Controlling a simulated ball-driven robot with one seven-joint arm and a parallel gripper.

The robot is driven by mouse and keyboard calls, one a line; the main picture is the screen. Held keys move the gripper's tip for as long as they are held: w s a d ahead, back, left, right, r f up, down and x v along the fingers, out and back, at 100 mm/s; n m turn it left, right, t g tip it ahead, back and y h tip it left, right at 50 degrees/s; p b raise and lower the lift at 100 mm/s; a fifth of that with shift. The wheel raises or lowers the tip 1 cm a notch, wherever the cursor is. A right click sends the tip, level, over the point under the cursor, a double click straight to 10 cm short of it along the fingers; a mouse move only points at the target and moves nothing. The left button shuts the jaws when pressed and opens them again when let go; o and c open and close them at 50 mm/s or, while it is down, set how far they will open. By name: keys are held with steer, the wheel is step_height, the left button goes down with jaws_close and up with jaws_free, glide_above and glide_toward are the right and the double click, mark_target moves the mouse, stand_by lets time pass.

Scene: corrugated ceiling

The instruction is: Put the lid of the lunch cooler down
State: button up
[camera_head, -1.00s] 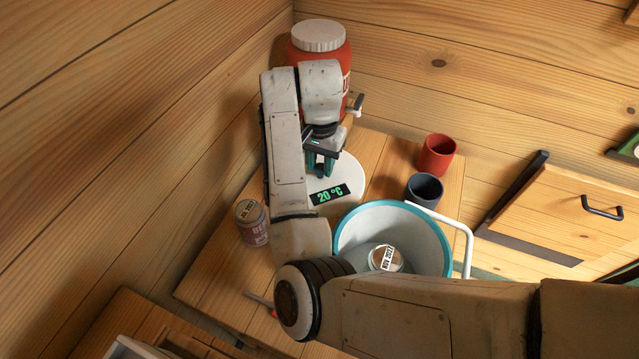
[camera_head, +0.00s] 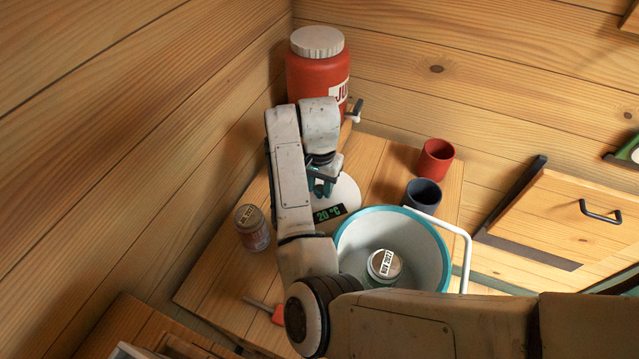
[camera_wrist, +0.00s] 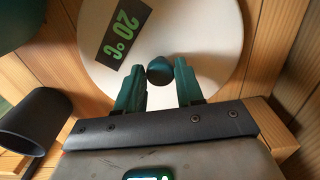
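The lunch cooler (camera_head: 440,262) is a round white bucket with a teal rim and a white handle, open at the top. A small dated jar (camera_head: 384,265) stands inside it. Its lid (camera_head: 346,190) is a white disc with a green "20 °C" display and a dark knob, left of and behind the cooler. The lid fills much of the wrist view (camera_wrist: 205,30). My gripper (camera_head: 321,184) is over the lid; its teal fingers (camera_wrist: 160,82) close on both sides of the knob (camera_wrist: 159,70). Whether the lid touches the table is hidden.
A red drink jug (camera_head: 316,75) with a tap stands behind my gripper. A red cup (camera_head: 436,159) and a dark blue cup (camera_head: 424,193) stand to the right. A labelled jar (camera_head: 252,229) stands at the left of the wooden table (camera_head: 228,275). An orange-handled tool (camera_head: 277,313) lies near the front.

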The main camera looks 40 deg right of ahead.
mark_target(320, 189)
steer(key=o, duration=0.4)
steer(key=shift+c, duration=0.2)
step_height(320, 189, up, 12)
steer(key=p, duration=0.1)
steer(key=shift+r+p, duration=0.15)
steer(key=shift+p, duration=0.15)
stand_by(0.5)
